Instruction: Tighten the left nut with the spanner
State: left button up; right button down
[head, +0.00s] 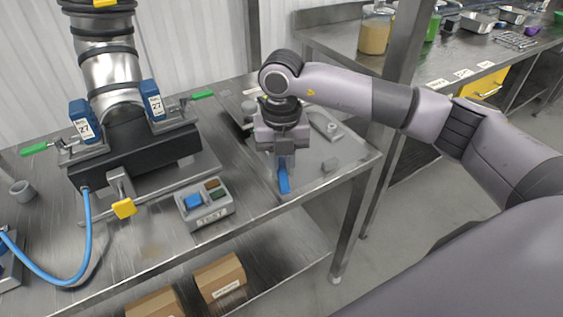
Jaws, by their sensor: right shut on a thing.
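My right gripper (283,160) is over the grey tray (312,165) on the right part of the steel bench, pointing down. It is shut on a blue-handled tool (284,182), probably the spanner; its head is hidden. To the left stands a black fixture (135,157) around the foot of a metal pipe (110,72). A blue block marked 27 (82,120) is on its left side and another (152,99) on its right. The left nut cannot be made out clearly beside the left block. My left gripper is not in view.
A box with coloured buttons marked TEST (206,207) stands at the bench front. A yellow knob (124,208) juts from the fixture. Green handles (35,149) stick out at its sides. A blue hose (88,235) loops at left. Cardboard boxes (220,277) sit below.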

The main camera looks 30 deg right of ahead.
jog(key=shift+r, duration=0.15)
jog(key=shift+r+p, duration=1.3)
jog(key=shift+r, duration=0.65)
